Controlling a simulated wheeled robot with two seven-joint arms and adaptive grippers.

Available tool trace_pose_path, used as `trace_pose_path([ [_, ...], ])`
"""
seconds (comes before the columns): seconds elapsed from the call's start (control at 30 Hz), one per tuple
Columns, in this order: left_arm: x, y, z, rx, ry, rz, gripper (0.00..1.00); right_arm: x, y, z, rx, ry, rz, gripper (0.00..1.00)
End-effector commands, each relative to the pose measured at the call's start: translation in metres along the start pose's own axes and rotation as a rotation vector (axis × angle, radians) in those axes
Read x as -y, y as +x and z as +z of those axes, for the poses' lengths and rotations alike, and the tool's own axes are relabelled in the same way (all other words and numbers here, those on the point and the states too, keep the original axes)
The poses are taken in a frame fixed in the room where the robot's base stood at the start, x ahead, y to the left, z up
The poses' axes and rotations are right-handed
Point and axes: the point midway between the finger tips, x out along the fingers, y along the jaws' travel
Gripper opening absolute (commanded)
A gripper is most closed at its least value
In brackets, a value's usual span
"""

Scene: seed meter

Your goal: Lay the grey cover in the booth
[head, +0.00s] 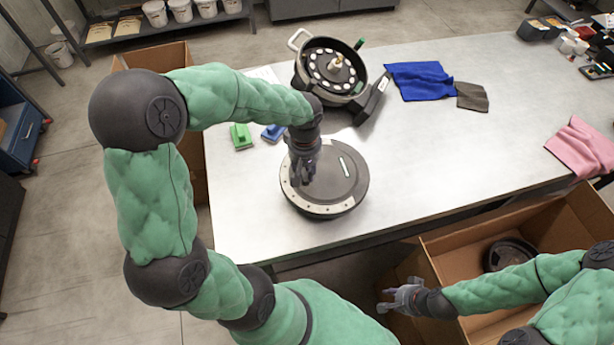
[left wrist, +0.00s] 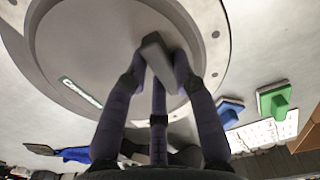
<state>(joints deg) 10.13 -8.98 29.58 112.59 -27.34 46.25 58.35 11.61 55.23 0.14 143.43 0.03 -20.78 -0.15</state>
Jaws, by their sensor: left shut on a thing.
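The round grey cover (head: 345,188) is at the front left of the metal table, with a pale rim and a short white label on top. It also fills the top of the left wrist view (left wrist: 85,45). My left gripper (head: 303,172) reaches down over it and is shut on its grey knob (left wrist: 156,52). I cannot tell whether the cover touches the table. My right gripper (head: 392,298) is empty, its fingers spread, beside the cardboard box (head: 432,262) at lower right. I cannot tell which thing is the booth.
A seed meter housing (head: 335,68) with a seed disc stands behind the cover. Green (head: 241,136) and blue (head: 273,132) blocks lie left of it. Blue (head: 418,80), brown (head: 472,96) and pink (head: 585,148) cloths lie rightward. The table's right middle is clear. Another box (head: 150,55) stands left.

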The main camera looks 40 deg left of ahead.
Motion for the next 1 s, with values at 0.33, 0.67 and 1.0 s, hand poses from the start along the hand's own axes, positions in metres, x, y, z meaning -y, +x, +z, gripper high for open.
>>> trace_pose_path([
  [0.33,-0.006,0.025,-0.008,0.0,0.0,0.0,0.0,-0.003,0.008,0.0,0.0,0.0,0.0,0.3],
  [0.67,-0.007,0.041,-0.008,-0.002,-0.001,0.002,0.0,-0.004,0.012,-0.001,0.0,0.0,0.0,0.3],
  [1.0,-0.006,0.045,-0.007,0.0,0.0,0.0,0.51,-0.005,0.015,-0.001,0.0,0.0,0.0,0.3],
])
